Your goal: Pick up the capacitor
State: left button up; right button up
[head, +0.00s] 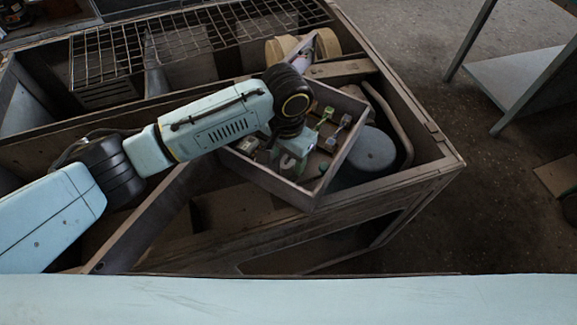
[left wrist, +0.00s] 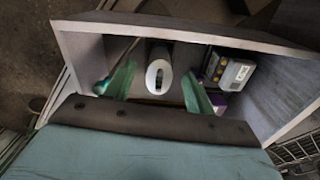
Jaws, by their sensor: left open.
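A white oval part with a dark slot, which may be the capacitor (left wrist: 158,72), stands in a grey open box in the left wrist view. I cannot be sure of its identity. My left gripper (left wrist: 159,90) is open, with one green finger on each side of this part. There seems to be a gap at both sides, and I see no clear contact. In the head view my left gripper (head: 290,165) reaches down into the box (head: 335,165), and its arm and hand hide part of the contents. My right gripper is not in view.
Small green-ended parts (head: 325,117) lie in the box. A grey part with round buttons (left wrist: 235,74) stands close to the right finger in the left wrist view. The box rests on a wooden frame, with a wire rack (head: 180,40) behind and a grey round thing (head: 371,150) at right.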

aim_at(288, 160)
pick_arm(q)
notch_tip(288, 160, down, 4)
jog(key=shift+w+d, duration=0.1)
jog(key=shift+w, duration=0.05)
jog(key=c, duration=0.9)
